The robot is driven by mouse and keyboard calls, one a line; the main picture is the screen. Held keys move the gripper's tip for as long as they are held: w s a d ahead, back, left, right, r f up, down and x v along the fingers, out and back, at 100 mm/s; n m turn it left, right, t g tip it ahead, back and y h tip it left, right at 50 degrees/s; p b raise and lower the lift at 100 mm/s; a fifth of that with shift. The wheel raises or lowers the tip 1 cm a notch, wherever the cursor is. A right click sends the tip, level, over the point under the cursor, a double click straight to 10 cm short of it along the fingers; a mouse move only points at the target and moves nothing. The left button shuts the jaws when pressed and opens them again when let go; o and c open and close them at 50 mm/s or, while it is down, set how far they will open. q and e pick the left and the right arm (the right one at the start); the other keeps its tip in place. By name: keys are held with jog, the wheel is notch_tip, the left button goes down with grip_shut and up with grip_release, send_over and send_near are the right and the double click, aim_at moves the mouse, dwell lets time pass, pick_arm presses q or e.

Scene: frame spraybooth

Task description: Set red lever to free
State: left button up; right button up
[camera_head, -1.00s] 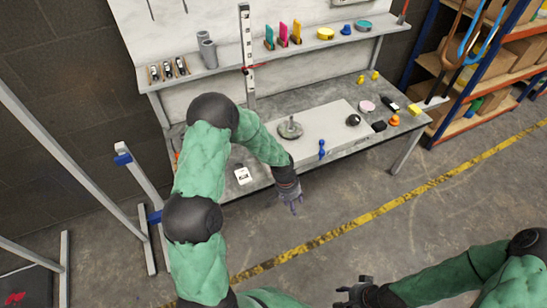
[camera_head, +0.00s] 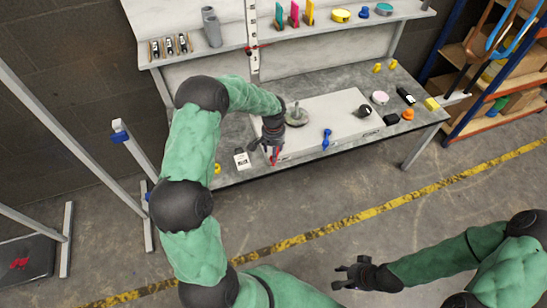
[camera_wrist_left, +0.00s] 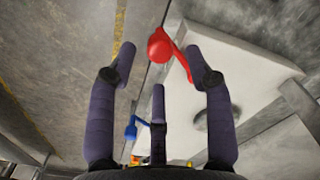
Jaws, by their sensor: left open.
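The red lever (camera_wrist_left: 160,45) has a round knob and an arm running to the front of a pale slab (camera_wrist_left: 262,70). In the head view only a bit of the red lever (camera_head: 274,157) shows by my left gripper (camera_head: 266,153). My left gripper (camera_wrist_left: 160,62) is open, with the red knob in line between its fingertips in the wrist view. I cannot tell whether it touches. A blue lever (camera_head: 326,138) stands on the slab's front to the right. My right gripper (camera_head: 342,278) is open and empty over the floor, away from the table.
The slab lies on a grey workbench (camera_head: 235,172). A round metal disc (camera_head: 297,116) and a dark knob (camera_head: 365,110) are on the slab. A white card (camera_head: 242,160) lies left of my left gripper. Small coloured items sit at the bench's right. The floor in front is clear.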

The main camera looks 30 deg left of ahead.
pick_arm(q)
jog(key=shift+f+b, duration=0.45)
jog(key=shift+f, duration=1.2)
grip_shut()
